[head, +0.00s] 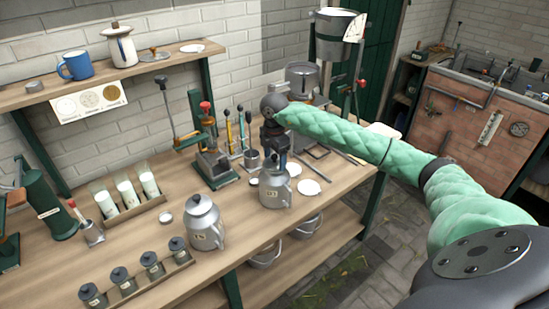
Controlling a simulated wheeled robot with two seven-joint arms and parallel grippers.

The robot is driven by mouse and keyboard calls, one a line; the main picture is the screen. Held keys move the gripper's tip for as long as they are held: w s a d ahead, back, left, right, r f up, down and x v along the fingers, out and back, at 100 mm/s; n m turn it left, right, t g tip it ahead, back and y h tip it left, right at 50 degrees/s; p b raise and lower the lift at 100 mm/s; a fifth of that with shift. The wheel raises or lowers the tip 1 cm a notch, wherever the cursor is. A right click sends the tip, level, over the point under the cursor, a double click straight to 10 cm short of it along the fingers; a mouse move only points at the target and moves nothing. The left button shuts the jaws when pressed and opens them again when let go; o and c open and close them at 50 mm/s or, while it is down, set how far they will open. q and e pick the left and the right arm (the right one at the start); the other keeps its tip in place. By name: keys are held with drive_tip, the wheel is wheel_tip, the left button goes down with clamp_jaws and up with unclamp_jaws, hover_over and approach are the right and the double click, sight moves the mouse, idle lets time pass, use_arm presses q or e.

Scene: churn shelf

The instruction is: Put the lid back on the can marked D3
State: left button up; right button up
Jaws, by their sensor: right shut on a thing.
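A metal can (275,190) with a small label stands on the wooden bench, near its right part. My right gripper (273,157) is directly over this can, pointing down, and is shut on what looks like the can's lid (272,170). I cannot tell whether the lid is seated on the can or held just above it. A second metal can (204,225), lidded and labelled, stands nearer, to the left. The labels are too small to read surely, so I cannot tell which can is D3. My left gripper is not in view.
White discs (308,187) lie right of the far can. A green press (212,160) and several upright tools (240,133) stand behind. Glasses of milk (126,190) in a rack and a row of small dark-topped jars (151,264) are at left. Bare bench (150,237) lies between them.

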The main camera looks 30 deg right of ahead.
drive_tip(key=o, duration=1.1)
drive_tip(key=shift+r, duration=0.1)
drive_tip(key=shift+r+p, duration=1.25)
drive_tip(key=shift+r, duration=2.15)
